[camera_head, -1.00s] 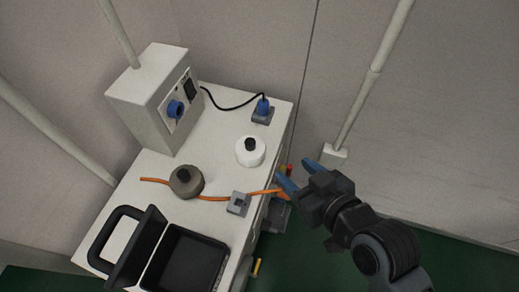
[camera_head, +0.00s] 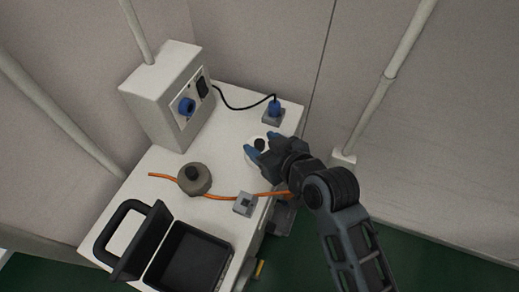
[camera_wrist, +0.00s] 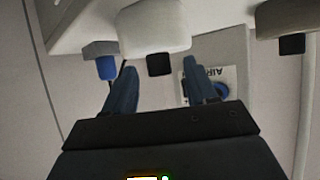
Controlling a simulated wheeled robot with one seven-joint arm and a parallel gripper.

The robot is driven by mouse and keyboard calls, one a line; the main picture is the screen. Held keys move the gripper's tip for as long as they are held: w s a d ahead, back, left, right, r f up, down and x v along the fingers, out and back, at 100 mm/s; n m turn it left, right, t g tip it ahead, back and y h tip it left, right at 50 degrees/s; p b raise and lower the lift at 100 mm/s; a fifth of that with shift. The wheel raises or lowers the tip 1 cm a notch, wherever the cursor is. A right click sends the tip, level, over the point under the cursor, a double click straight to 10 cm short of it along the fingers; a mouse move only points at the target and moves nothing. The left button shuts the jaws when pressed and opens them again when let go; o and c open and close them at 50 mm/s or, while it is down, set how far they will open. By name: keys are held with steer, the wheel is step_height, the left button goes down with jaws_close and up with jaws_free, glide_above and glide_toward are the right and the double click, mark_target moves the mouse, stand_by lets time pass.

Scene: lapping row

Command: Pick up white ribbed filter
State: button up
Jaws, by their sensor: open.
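The white ribbed filter (camera_head: 250,143), a round white piece with a black knob on top, stands near the right edge of the pale worktop. In the head view my gripper partly covers it. In the wrist view the filter (camera_wrist: 152,25) appears upside down at the top, with its black knob (camera_wrist: 160,65) in line with the gap between my fingers. My gripper (camera_head: 262,146) is open, its two blue fingers apart, also in the wrist view (camera_wrist: 160,72). I cannot tell whether the fingers touch the filter or the knob.
A grey-brown round piece (camera_head: 195,180) with a dark knob stands to the left. A blue connector (camera_head: 274,107) on a grey block is behind the filter. A grey control box (camera_head: 165,95), orange cable (camera_head: 220,197), grey clip block (camera_head: 244,204) and open black case (camera_head: 188,258) share the worktop (camera_head: 135,195).

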steer(key=shift+w+a, duration=0.1)
steer(key=shift+w, duration=0.05)
jaws_close()
stand_by(0.4)
